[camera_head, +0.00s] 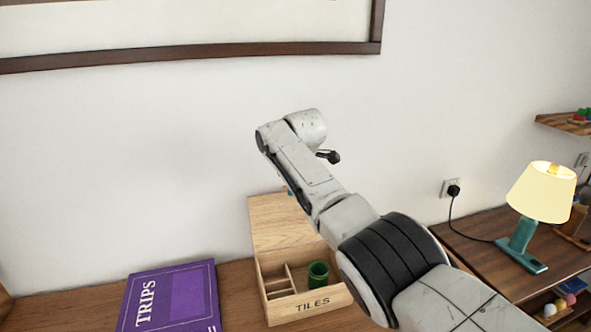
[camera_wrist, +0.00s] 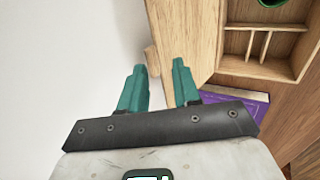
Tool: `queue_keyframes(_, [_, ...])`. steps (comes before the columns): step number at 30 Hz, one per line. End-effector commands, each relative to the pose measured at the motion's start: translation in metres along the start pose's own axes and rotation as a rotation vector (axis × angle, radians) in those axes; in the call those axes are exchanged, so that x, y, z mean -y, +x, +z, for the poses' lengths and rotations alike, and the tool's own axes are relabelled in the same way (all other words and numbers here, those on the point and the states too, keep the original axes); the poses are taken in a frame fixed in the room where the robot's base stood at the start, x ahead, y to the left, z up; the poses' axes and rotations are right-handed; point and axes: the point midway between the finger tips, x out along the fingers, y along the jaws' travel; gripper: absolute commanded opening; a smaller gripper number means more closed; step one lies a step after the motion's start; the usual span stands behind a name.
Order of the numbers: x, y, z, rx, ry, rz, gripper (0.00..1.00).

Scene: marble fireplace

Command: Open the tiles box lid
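The wooden tiles box (camera_head: 312,304) stands on the brown surface, marked TILES on its front. Its lid (camera_head: 280,222) is raised at the back of the box, so the inside shows. A green cup-like piece (camera_head: 318,274) and narrow dividers are inside. In the wrist view the lid (camera_wrist: 190,30) and a small wooden block (camera_wrist: 152,60) at its edge lie just beyond my gripper (camera_wrist: 159,68). Its two teal fingers are apart with nothing clearly between them. In the head view my arm hides most of the gripper; a bit of teal shows at the lid's top edge.
A purple TRIPS book (camera_head: 172,298) lies left of the box. At the right a lit lamp (camera_head: 541,195) stands on a dark wooden surface, its cord running to a wall socket (camera_head: 451,188). A picture frame (camera_head: 200,52) hangs above. The wall is close behind the lid.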

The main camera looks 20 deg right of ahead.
Motion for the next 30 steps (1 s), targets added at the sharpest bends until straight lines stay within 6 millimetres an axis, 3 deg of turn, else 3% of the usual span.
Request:
queue_keyframes(7, [0.001,-0.021,0.002,0.000,0.003,0.002,0.32])
queue_keyframes(21, [0.001,-0.089,0.001,0.001,0.003,0.002,0.32])
queue_keyframes(30, [0.001,-0.100,0.001,0.001,0.003,-0.001,0.32])
